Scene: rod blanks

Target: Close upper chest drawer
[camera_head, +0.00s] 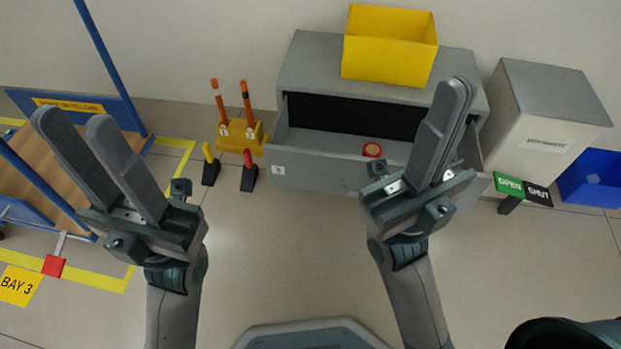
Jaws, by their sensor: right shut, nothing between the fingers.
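The grey chest (308,62) stands against the wall. Its upper drawer (312,172) is pulled out toward me, and a red round object (372,150) lies inside it. My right gripper (458,92) is shut and empty; it hangs in front of the drawer's right part in the picture and hides some of it. My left gripper (72,122) is open and empty, well to the left of the chest, with the wooden cart behind it. I cannot tell whether the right gripper touches the drawer.
A yellow bin (388,48) sits on the chest. A grey-white cabinet (540,120), an OPEN/SHUT sign (522,190) and a blue bin (592,180) are at right. The blue-framed cart (50,165) is at left.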

